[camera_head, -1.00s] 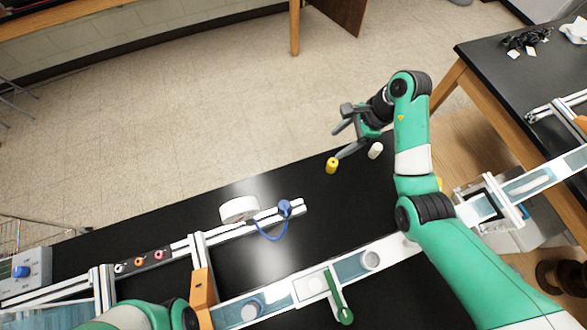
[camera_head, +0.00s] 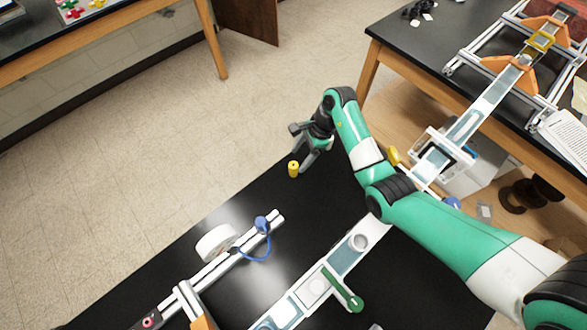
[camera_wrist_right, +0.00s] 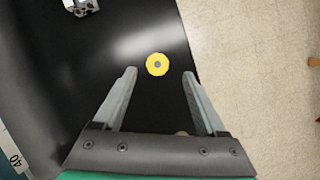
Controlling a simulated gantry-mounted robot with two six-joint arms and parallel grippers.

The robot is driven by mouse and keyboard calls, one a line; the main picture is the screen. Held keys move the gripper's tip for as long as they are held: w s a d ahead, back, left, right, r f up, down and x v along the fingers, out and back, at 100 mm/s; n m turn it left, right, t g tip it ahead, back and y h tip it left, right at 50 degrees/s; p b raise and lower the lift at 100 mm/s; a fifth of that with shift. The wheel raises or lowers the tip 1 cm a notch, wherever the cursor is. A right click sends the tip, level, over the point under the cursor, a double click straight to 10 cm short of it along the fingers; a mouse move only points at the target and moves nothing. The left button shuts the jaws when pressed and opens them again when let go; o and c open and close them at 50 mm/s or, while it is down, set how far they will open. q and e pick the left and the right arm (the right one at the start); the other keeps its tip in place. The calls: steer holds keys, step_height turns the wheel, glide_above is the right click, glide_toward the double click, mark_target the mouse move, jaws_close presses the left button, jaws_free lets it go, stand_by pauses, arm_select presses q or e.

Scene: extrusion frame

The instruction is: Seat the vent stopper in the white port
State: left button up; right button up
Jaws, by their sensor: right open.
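A yellow cylindrical stopper (camera_head: 293,169) stands on the black bench near its far edge. In the right wrist view its round yellow top (camera_wrist_right: 157,64) lies just beyond the fingertips, between their lines. My right gripper (camera_head: 298,150) is open and empty beside it; both fingers show apart in the wrist view (camera_wrist_right: 160,74). A small pale piece (camera_wrist_right: 182,133) is mostly hidden behind the gripper's base. I cannot tell which piece is the vent stopper. A port strip (camera_head: 146,321) with a red ring is cut off at lower left; no white port shows. My left gripper is out of view.
A rail with a white roll (camera_head: 217,243) and a blue tethered plug (camera_head: 262,224) crosses the bench. A white rail with a green lever (camera_head: 343,290) lies nearer. Bare black bench separates the rail and the yellow stopper.

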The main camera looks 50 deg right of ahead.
mark_target(295, 165)
steer(key=b+x, duration=0.1)
steer(key=x, duration=0.4)
steer(key=shift+s+a, duration=0.15)
steer(key=shift+a, duration=0.05)
jaws_close()
